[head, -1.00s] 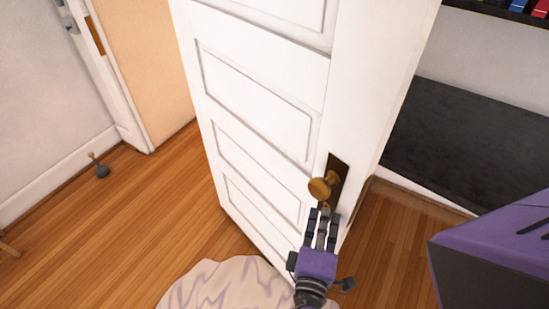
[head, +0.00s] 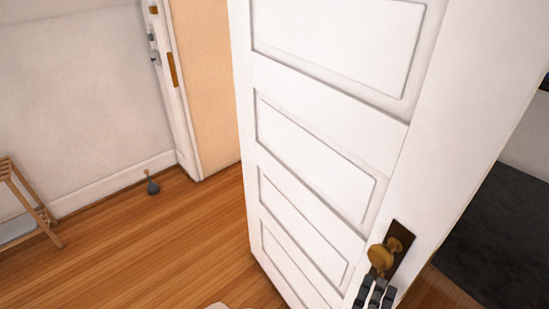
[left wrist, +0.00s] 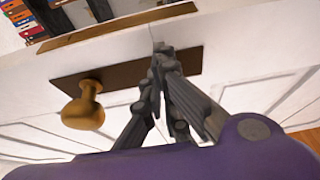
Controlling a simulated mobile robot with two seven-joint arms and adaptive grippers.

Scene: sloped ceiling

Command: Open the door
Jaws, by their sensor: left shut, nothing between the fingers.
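The white panelled door (head: 315,130) stands ajar, swung out from its frame, and fills the middle and right of the head view. Its brass knob (head: 381,256) sits on a dark plate (head: 402,237) near the door's edge. My left gripper (head: 377,288) is just below the knob, cut off by the bottom edge. In the left wrist view the left gripper (left wrist: 162,50) is shut and empty, its tips by the plate (left wrist: 125,80), beside the knob (left wrist: 84,108) and not around it. My right gripper is not in view.
A doorway frame (head: 178,100) with an orange wall beside it stands at the left. A small doorstop-like object (head: 151,185) and a wooden rack (head: 25,205) are on the floor. Wooden floor (head: 170,250) is clear left of the door. A dark surface (head: 505,235) lies at right.

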